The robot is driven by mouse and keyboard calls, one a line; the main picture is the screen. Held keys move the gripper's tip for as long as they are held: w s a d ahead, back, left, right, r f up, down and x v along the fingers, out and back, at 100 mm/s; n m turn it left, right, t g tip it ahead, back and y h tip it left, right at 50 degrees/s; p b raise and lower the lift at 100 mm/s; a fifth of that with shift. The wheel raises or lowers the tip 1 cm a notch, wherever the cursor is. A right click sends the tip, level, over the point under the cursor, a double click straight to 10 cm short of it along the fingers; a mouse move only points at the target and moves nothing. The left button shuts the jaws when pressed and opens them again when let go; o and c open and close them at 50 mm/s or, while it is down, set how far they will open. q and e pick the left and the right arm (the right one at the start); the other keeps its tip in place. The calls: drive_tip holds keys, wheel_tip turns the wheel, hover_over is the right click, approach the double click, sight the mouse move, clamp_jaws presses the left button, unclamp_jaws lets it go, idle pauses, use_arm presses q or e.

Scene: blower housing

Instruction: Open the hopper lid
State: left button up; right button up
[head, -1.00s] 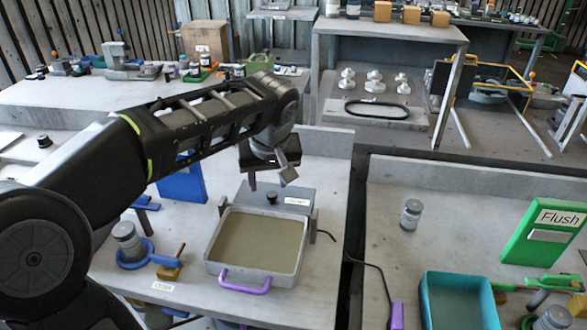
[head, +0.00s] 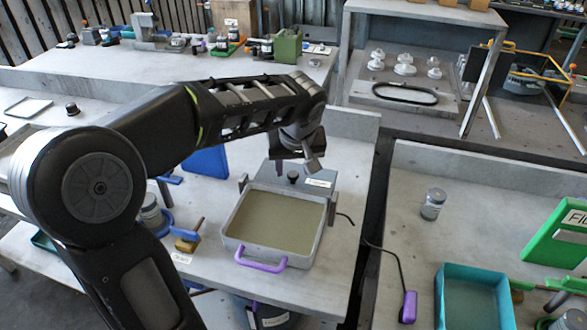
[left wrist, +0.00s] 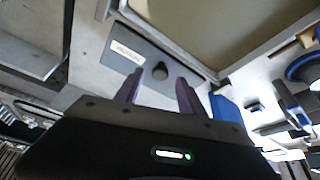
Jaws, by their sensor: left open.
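A shallow grey box (head: 321,240) with a beige inside and a purple handle (head: 262,264) on its front sits on the grey bench. Right behind it is a grey plate (head: 275,182) with a black knob (head: 293,176) and a small label; I cannot tell which part is the hopper lid. My left gripper (head: 283,164) hangs over the plate, its fingers mostly hidden in the head view. In the left wrist view its purple fingers (left wrist: 158,88) are open and empty, with the knob (left wrist: 160,71) appearing between them. Contact cannot be told. My right gripper is out of view.
A blue panel (head: 206,161) stands left of the plate. A jar in a blue holder (head: 151,210) and a wooden block (head: 187,243) are left of the box. A cable (head: 378,248) runs by the gap to the right bench, which holds a jar (head: 432,204) and teal bin (head: 443,300).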

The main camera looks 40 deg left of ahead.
use_arm(q)
drive_tip(key=shift+x, duration=1.05)
drive_tip(key=shift+c, duration=0.4)
clamp_jaws()
